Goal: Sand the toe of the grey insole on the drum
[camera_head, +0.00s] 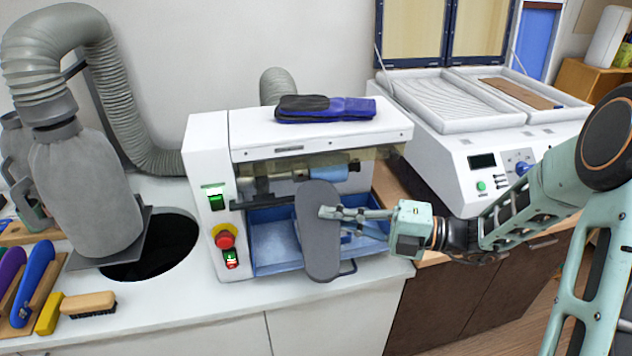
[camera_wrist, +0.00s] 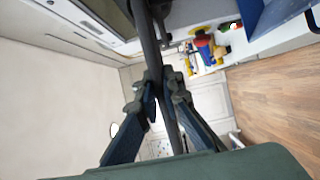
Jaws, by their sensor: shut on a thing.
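The grey insole (camera_head: 318,235) hangs upright, one end near the machine opening and the other end low at the machine's front edge. My gripper (camera_head: 330,213) is shut on the insole at its right edge, coming from the right. In the wrist view the insole (camera_wrist: 159,60) shows edge-on as a thin dark strip between the fingers (camera_wrist: 158,95). The white sanding machine (camera_head: 215,140) stands on the counter. Its light blue drum (camera_head: 335,172) sits in the opening just behind the insole's upper end; I cannot tell whether they touch.
Dark blue gloves (camera_head: 325,108) lie on the machine's top. A blue tray (camera_head: 270,240) is inside the machine below the drum. A heated press (camera_head: 470,170) stands at right.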

